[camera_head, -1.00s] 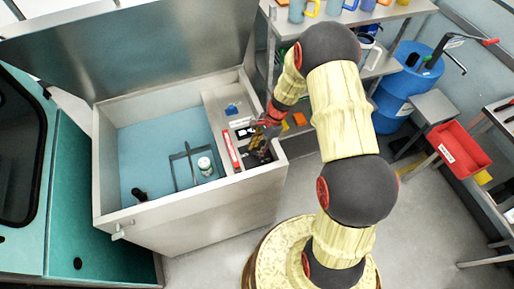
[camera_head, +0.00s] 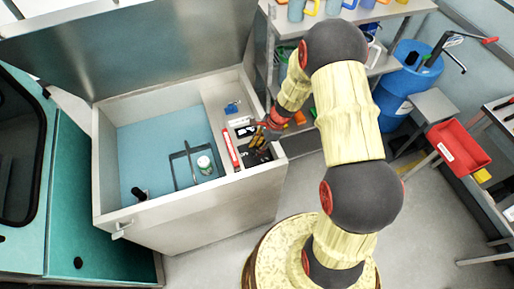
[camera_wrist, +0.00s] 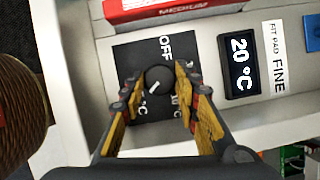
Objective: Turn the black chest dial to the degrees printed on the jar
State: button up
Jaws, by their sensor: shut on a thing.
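The black chest dial (camera_wrist: 160,79) sits on a black square plate with OFF printed at its top and partly covered °C marks below. Its white pointer line slants to the lower left in the wrist view. My gripper (camera_wrist: 157,76) has its two yellow fingers on either side of the dial, shut on it. In the head view my gripper (camera_head: 260,143) reaches down to the chest's right ledge and hides much of the dial. The white jar (camera_head: 205,164), with a green patch, stands inside the chest by a dark frame; its print is too small to read.
A display (camera_wrist: 241,62) beside the dial reads 20 °C. A red bar marked MEDIUM (camera_wrist: 170,8) and a FINE label (camera_wrist: 278,72) lie close by. The chest lid (camera_head: 130,45) stands open behind. A shelf (camera_head: 385,62) stands right of the chest.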

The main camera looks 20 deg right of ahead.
jog(key=o, duration=1.1)
jog(key=shift+o, duration=0.2)
jog(key=v, duration=1.2)
